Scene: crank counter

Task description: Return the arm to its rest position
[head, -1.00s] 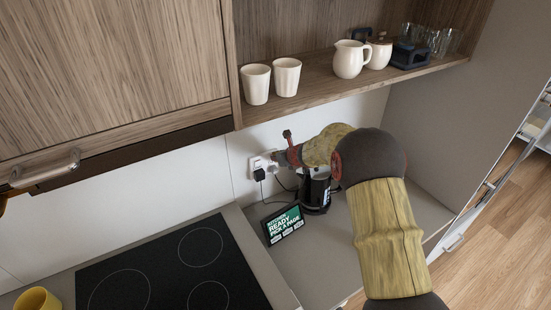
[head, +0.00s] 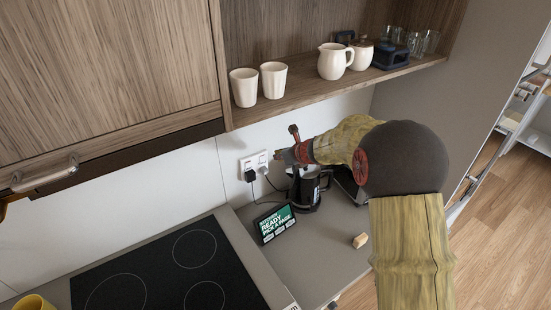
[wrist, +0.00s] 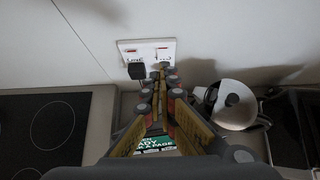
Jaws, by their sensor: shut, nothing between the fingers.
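My arm reaches in from the right in the head view, over the counter (head: 318,262). My gripper (head: 281,155) is at the wall sockets, in front of the right part of the white socket plate (head: 247,165). In the wrist view the fingers of my gripper (wrist: 162,76) are together with nothing held between them. Their tips lie over the lower right of the plate (wrist: 147,47); I cannot tell whether they touch it. A black plug (wrist: 136,71) sits in the left socket. The right socket is partly hidden by the fingertips.
A dark kettle (head: 307,190) stands below my gripper, with a lit tablet (head: 275,222) left of it. A small beige block (head: 360,240) lies on the counter. The shelf (head: 300,95) above holds cups, jugs and glasses. A black cooktop (head: 165,270) is left.

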